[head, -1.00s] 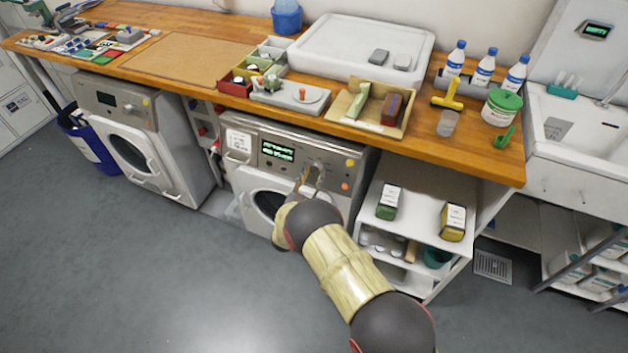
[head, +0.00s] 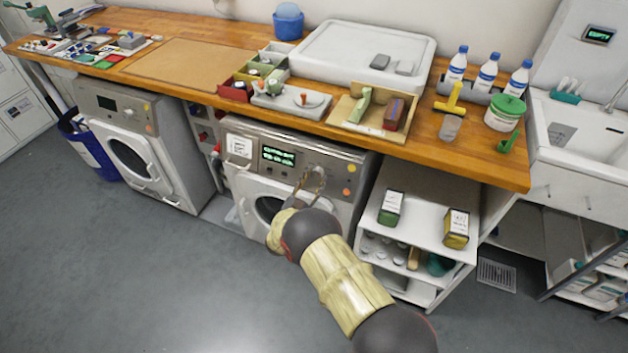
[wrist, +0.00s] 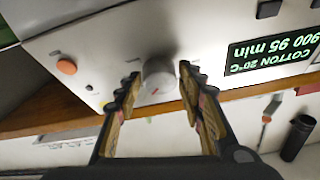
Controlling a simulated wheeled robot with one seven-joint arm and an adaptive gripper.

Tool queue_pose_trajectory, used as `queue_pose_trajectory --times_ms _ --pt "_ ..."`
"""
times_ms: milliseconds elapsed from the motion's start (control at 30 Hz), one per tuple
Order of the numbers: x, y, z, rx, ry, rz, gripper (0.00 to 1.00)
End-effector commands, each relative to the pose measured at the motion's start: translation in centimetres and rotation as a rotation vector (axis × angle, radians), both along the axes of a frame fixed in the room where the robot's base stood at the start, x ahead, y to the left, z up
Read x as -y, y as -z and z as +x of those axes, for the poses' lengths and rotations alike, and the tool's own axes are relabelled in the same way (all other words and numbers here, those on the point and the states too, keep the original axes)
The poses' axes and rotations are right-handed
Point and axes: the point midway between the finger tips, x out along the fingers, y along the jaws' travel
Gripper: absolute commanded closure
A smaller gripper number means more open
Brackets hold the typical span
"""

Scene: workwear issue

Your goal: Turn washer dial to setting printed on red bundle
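The washer (head: 300,152) under the counter has a lit display (head: 278,157), upside down in the wrist view (wrist: 275,54), reading "COTTON 20°C" and "900 95 min". Its round pale dial (wrist: 158,78) with a small red mark sits between the fingers of my gripper (wrist: 160,82). The fingers are apart, with a visible gap around the dial, so my gripper is open and holds nothing. In the head view my gripper (head: 311,182) is at the panel, partly covering the dial. A dark red bundle (head: 395,114) lies in a wooden tray (head: 352,130) on the counter; its print is not readable.
A second washer (head: 125,125) stands at the left. An orange button (wrist: 67,66) is on the panel near the dial. A shelf (head: 413,212) at the right bears a green bundle (head: 391,207) and a yellow bundle (head: 456,228). The floor in front is clear.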

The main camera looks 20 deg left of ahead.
Motion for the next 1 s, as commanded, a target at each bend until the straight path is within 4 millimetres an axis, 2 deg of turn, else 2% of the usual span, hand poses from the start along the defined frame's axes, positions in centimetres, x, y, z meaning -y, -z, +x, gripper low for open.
queue_pose_trajectory --times_ms 200,567,733,1000 --pt "0.0 0.0 0.0 0.000 0.000 -0.001 0.47" --pt "-0.1 0.1 -0.4 0.000 -0.001 -0.001 0.47" --pt "-0.4 0.3 -2.6 -0.001 -0.003 -0.002 0.47" --pt "-1.0 0.7 -8.1 0.000 -0.003 -0.002 0.47"
